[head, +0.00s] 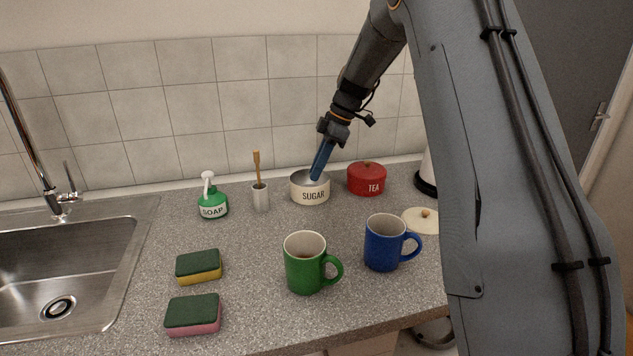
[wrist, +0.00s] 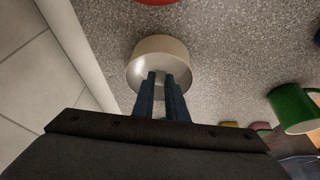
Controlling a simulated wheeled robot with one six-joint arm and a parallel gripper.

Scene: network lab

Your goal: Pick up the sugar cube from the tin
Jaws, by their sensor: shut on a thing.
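The sugar tin (head: 311,194), cream and labelled SUGAR, stands open on the counter near the tiled wall. It also shows in the wrist view (wrist: 160,46). My gripper (head: 315,176) points down into the tin, with its fingertips (wrist: 161,76) inside the rim. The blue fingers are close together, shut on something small. I take it to be the sugar cube, but the fingers and the tin wall hide it in both views.
A red TEA tin (head: 366,179) stands right of the sugar tin, and a pale lid (head: 421,220) lies near it. A brush holder (head: 261,198) and green soap bottle (head: 213,203) are left. Green (head: 304,265) and blue (head: 383,245) mugs stand in front. Two sponges (head: 199,266) lie near the sink.

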